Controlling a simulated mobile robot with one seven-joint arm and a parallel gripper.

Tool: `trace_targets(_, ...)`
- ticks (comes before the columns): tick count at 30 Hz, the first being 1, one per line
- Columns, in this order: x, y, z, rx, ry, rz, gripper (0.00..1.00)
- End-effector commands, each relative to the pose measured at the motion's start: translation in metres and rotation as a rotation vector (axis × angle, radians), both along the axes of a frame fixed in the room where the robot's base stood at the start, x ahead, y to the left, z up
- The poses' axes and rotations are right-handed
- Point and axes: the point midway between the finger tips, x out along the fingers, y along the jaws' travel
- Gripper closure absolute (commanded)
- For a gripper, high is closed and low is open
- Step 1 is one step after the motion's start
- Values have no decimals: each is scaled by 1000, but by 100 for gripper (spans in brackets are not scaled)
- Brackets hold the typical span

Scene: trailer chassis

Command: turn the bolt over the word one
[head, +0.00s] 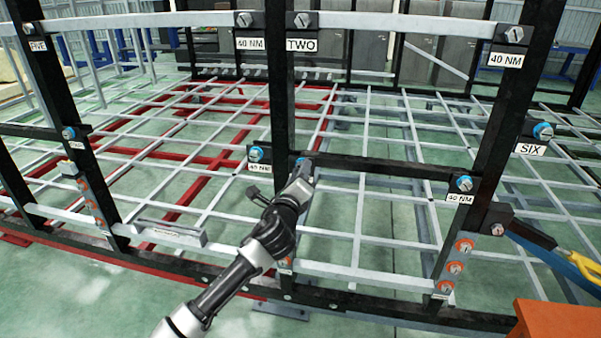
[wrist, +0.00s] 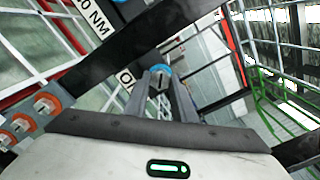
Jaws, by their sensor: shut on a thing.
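The bolt (wrist: 160,76), grey with a blue ring, sits on the black frame in the middle of the wrist view. A white label (wrist: 125,78) beside it shows only an "O"; the rest is hidden by a finger. My gripper (wrist: 160,92) has one finger on each side of the bolt head and is shut on it. In the head view my gripper (head: 302,172) is at the middle black post, just right of a 40 NM label. There it covers the bolt, apart from a bit of blue at its tip, and the word label.
Another blue-ringed bolt (head: 256,154) sits close to the left, over a 40 NM label (head: 259,167). More bolts sit at TWO (head: 302,20), SIX (head: 543,131) and FIVE. A black crossbar (head: 390,166) runs right from my gripper. Orange-ringed bolts (wrist: 20,122) show lower left in the wrist view.

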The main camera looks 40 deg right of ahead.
Motion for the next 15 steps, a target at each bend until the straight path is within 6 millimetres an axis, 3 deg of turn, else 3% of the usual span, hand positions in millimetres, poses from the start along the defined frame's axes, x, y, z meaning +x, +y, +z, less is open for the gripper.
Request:
trace_targets(7, -1, -1, 1, -1, -2, -3, 99)
trace_targets(8, -1, -1, 1, -1, -2, -3, 72)
trace_targets(9, -1, -1, 1, -1, -2, -3, 65)
trace_targets(11, -1, -1, 1, 0, -1, -3, 58)
trace_targets(15, -1, -1, 0, 0, -1, -2, 58)
